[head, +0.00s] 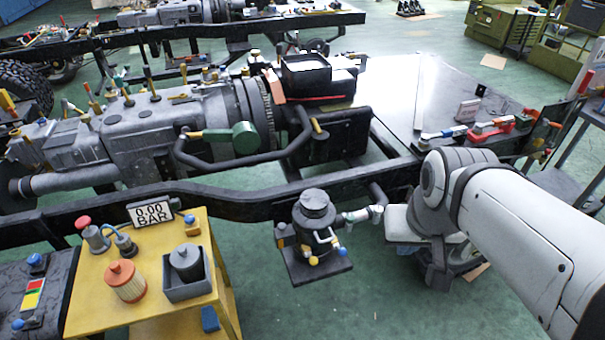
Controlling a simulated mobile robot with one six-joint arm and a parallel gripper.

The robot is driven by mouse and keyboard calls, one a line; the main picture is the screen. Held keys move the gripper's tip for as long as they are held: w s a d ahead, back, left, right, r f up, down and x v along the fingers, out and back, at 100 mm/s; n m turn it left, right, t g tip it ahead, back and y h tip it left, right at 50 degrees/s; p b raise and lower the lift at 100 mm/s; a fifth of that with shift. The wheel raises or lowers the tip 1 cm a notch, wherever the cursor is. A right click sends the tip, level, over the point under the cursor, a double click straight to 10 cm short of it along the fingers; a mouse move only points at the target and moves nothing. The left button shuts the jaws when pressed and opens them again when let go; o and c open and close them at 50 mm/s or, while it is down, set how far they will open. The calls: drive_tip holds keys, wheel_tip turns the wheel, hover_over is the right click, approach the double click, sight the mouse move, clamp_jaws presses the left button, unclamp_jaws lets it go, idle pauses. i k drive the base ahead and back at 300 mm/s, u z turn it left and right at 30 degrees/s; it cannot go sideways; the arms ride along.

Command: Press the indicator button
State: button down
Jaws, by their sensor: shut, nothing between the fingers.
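A small display (151,212) reading "0.00 BAR" stands at the back of a yellow bench at lower left. A red-topped button or knob (83,222) sits to its left, and a blue knob (189,219) sits at its right. I cannot tell for sure which is the indicator button. My white arm reaches in from the lower right. My gripper (437,281) seems to be the dark end below the wrist, shut and empty, partly hidden by the arm. It is well right of the bench and touches none of these controls.
The yellow bench (95,318) also holds an orange-topped filter (125,281) and a grey box (187,288) with a round part. A dark canister (315,222) on a plate stands between bench and arm. The black chassis rail (240,199) runs behind; green floor is open in front.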

sight(282, 226)
drive_tip(key=z, duration=1.35)
drive_tip(key=k, duration=1.05)
drive_tip(key=u, duration=1.45)
drive_tip(key=i, duration=0.95)
drive_tip(key=u, duration=0.05)
